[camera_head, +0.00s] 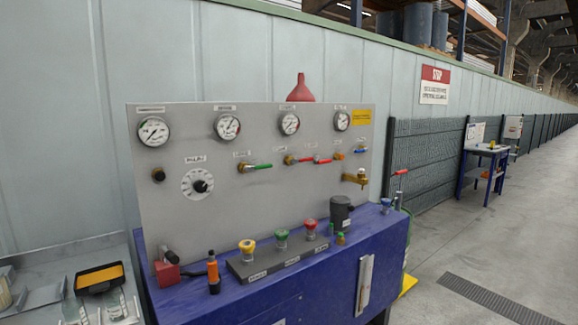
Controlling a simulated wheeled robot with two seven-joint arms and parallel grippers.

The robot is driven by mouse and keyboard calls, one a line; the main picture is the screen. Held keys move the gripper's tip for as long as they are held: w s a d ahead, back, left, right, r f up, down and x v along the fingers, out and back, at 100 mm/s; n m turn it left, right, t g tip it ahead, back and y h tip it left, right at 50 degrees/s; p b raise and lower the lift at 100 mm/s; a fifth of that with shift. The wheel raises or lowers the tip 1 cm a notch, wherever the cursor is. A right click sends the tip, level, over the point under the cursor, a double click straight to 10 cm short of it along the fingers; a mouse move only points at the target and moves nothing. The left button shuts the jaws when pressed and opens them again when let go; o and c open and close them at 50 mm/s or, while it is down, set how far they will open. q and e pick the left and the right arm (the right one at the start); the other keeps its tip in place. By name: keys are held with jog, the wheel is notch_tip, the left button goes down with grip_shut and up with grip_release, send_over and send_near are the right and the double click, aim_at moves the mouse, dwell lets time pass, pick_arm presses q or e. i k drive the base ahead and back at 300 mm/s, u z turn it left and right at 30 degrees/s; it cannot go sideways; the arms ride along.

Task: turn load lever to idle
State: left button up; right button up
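No part reads clearly as the load lever, because the labels are too small to read. A red block with a dark knobbed handle (168,268) sits at the left front of the blue bench. A red handle (400,172) sticks out beyond the panel's right edge. Neither of my grippers is in view.
The blue bench (330,262) carries an orange-and-black tool (213,272), a block with yellow, green and red knobs (270,263) and a black cylinder (340,212). A grey side table (60,262) holds a yellow-black tray (99,278). Open floor lies right.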

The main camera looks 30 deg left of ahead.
aim_at(247, 169)
jog(key=z, duration=0.15)
jog(key=i, duration=0.85)
jog(key=u, duration=0.15)
